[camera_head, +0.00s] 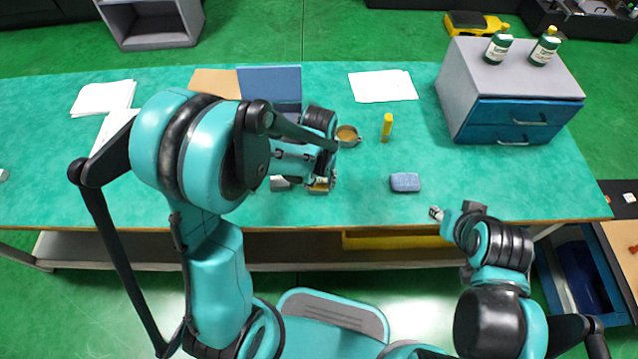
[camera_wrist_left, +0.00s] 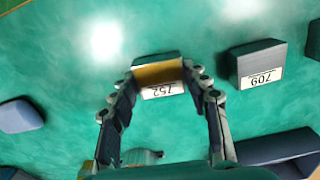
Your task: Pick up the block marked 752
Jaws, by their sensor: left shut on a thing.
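The block marked 752 (camera_wrist_left: 158,75) has a yellow-brown face and a white label that reads upside down in the left wrist view. It sits between the fingertips of my left gripper (camera_wrist_left: 159,84), which is shut on it. In the head view my left gripper (camera_head: 325,181) is near the table's front edge, and the block (camera_head: 318,188) is partly hidden by it. I cannot tell whether the block touches the table. A dark block marked 709 (camera_wrist_left: 257,64) stands apart beside it. My right gripper (camera_head: 438,213) is over the front edge at the right, too small to read.
A blue sponge-like block (camera_head: 405,182) lies to the right of my left gripper. A yellow tube (camera_head: 387,127) and a round dish (camera_head: 347,136) stand behind. A grey cabinet with blue drawers (camera_head: 510,92) holds two bottles at the back right. Papers (camera_head: 383,86) lie at the back.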

